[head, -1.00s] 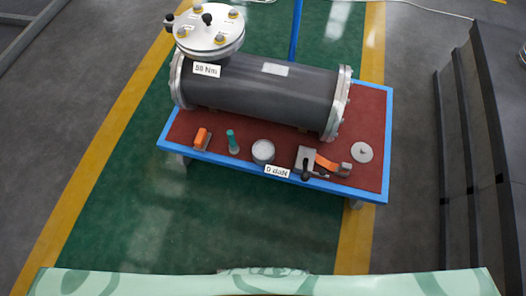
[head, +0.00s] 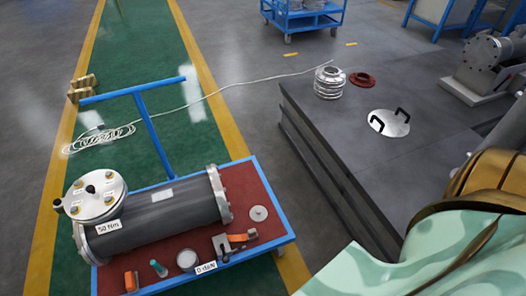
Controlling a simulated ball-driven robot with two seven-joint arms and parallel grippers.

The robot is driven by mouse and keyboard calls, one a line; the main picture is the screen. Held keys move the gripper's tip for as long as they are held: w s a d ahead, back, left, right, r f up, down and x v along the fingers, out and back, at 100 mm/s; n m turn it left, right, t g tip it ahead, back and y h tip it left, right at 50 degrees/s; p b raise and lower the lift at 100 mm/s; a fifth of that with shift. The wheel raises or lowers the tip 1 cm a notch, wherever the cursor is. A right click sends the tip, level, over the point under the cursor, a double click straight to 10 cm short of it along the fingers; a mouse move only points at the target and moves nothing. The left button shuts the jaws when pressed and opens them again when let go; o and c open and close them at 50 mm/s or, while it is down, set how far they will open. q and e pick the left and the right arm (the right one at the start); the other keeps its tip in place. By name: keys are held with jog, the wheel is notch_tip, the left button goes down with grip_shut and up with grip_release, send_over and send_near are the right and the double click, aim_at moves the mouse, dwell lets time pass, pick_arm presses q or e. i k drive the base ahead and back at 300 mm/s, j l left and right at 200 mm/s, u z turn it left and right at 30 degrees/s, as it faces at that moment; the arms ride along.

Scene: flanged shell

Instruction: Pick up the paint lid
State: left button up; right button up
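A small round grey disc (head: 258,213) with a small knob or hole at its middle lies flat on the red top of the blue-framed cart (head: 268,236), near its right end. It looks like the paint lid, though I cannot be sure. A round grey can (head: 187,260) stands at the cart's front edge, its top pale grey. Neither of my grippers shows in the head view, and nothing touches the disc.
An orange-and-grey clamp (head: 234,242), a green-handled tool (head: 158,268) and an orange block (head: 131,281) lie along the front. A dark slab (head: 330,150) bears a two-handled round plate (head: 388,123).

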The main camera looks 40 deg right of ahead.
aim_at(258, 213)
jog(key=z, duration=1.1)
